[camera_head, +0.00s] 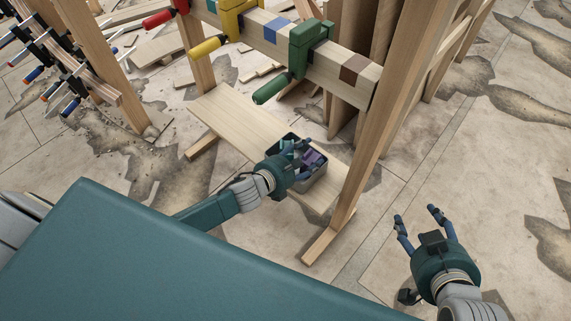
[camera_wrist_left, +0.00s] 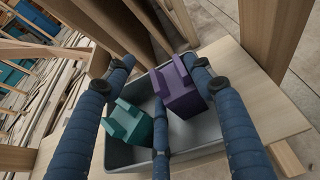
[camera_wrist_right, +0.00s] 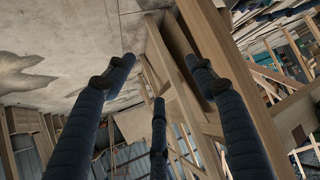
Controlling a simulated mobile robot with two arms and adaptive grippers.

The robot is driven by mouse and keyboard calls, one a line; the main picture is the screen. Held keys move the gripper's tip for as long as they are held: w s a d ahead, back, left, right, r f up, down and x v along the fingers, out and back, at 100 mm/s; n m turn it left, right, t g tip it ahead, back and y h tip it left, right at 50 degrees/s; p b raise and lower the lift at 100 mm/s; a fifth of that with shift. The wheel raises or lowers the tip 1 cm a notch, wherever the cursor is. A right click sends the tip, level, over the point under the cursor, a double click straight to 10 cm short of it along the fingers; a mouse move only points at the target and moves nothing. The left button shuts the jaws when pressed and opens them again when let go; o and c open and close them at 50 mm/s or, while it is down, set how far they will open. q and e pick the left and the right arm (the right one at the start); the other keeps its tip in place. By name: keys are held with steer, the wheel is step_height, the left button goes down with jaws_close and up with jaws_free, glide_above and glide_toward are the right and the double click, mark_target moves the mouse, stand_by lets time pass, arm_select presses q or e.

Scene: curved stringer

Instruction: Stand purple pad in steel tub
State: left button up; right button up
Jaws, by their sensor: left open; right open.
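The purple pad (camera_wrist_left: 180,92) is a blocky purple piece inside the steel tub (camera_wrist_left: 118,154), seen in the left wrist view. Its lower end is inside the tub walls, and it looks tilted in that view; whether it touches the floor of the tub is unclear. A teal notched piece (camera_wrist_left: 132,124) is in the same tub, to its left. My left gripper (camera_head: 309,155) is open over the tub, its fingers spread around the purple pad without visibly gripping it. In the head view it partly hides the pad (camera_head: 311,160). My right gripper (camera_head: 416,213) is open and empty, right of the frame.
The tub stands on a low wooden board (camera_head: 240,120) between wooden legs. A post (camera_head: 378,115) rises just right of it. Above is a beam with a green clamp (camera_head: 303,50) and a yellow clamp (camera_head: 238,18). The floor at right is clear.

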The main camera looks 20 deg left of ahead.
arm_select(q)
steer(key=s+a+r+n+g+y+p, duration=0.1)
steer(key=s+a+r+n+y+p, duration=0.45)
steer(key=s+n, duration=0.65)
steer(key=s+n+g+h, duration=0.1)
steer(key=s+n+g, duration=0.7)
steer(key=s+n, duration=0.9)
steer(key=n, duration=0.9)
steer(key=shift+s+d+r, duration=0.25)
steer(key=shift+s+r, duration=0.05)
steer(key=shift+s, duration=0.1)
arm_select(e)
steer(key=s+d+f+g, duration=0.2)
steer(key=s+f+g, duration=0.1)
steer(key=s, duration=0.3)
steer(key=s+d+f+g+h, duration=0.1)
steer(key=s+d+f+g, duration=0.1)
steer(key=s, duration=0.4)
step_height(320, 180, down, 2)
steer(key=shift+s+f+g+h, duration=0.1)
steer(key=shift+s+g+h, duration=0.25)
steer(key=shift+g, duration=0.55)
